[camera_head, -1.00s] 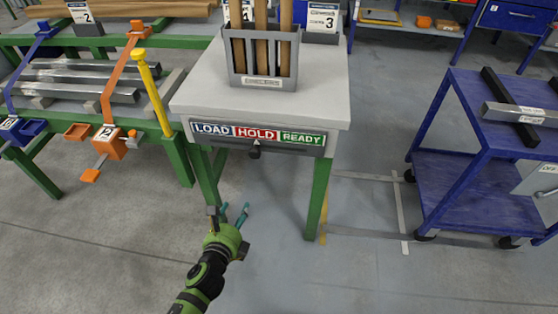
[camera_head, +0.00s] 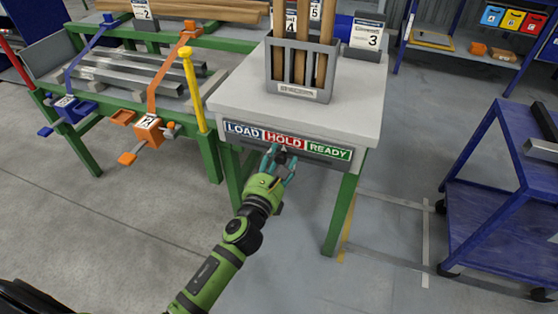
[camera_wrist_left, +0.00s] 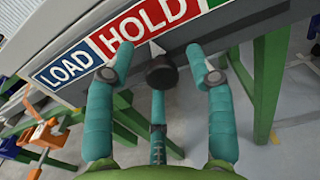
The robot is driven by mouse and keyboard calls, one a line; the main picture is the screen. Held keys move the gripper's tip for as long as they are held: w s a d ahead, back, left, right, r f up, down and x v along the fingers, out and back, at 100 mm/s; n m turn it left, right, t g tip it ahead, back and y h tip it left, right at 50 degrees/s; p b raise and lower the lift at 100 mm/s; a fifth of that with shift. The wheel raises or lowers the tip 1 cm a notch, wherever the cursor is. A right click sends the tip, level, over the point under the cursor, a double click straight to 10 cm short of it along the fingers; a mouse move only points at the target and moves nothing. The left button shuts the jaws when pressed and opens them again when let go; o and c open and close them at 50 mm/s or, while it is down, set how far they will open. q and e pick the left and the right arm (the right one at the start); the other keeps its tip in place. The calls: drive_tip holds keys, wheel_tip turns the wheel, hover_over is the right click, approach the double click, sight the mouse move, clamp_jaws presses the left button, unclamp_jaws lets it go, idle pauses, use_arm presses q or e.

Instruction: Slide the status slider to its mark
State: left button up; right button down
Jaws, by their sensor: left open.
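The status board on the table's front edge has a blue LOAD field (camera_head: 243,129), a red HOLD field (camera_head: 285,140) and a green READY field (camera_head: 328,151). The slider's dark knob (camera_wrist_left: 161,72) sits below HOLD, with its pale pointer (camera_wrist_left: 157,48) at the HOLD field in the left wrist view. My left gripper (camera_head: 283,160) is open in front of the board. In the left wrist view its teal fingers (camera_wrist_left: 158,70) stand on both sides of the knob, with gaps. In the head view the fingers partly hide the knob. My right gripper is not in view.
The light grey tabletop (camera_head: 235,95) carries a grey rack (camera_head: 300,92) of wooden bars. A green bench (camera_head: 207,150) with metal bars and orange and blue clamps stands at left. A blue cart (camera_head: 490,220) stands at right. The floor in front is clear.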

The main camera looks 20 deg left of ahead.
sight(329, 161)
use_arm(q)
drive_tip(key=c, duration=1)
drive_tip(key=shift+r, duration=0.1)
clamp_jaws()
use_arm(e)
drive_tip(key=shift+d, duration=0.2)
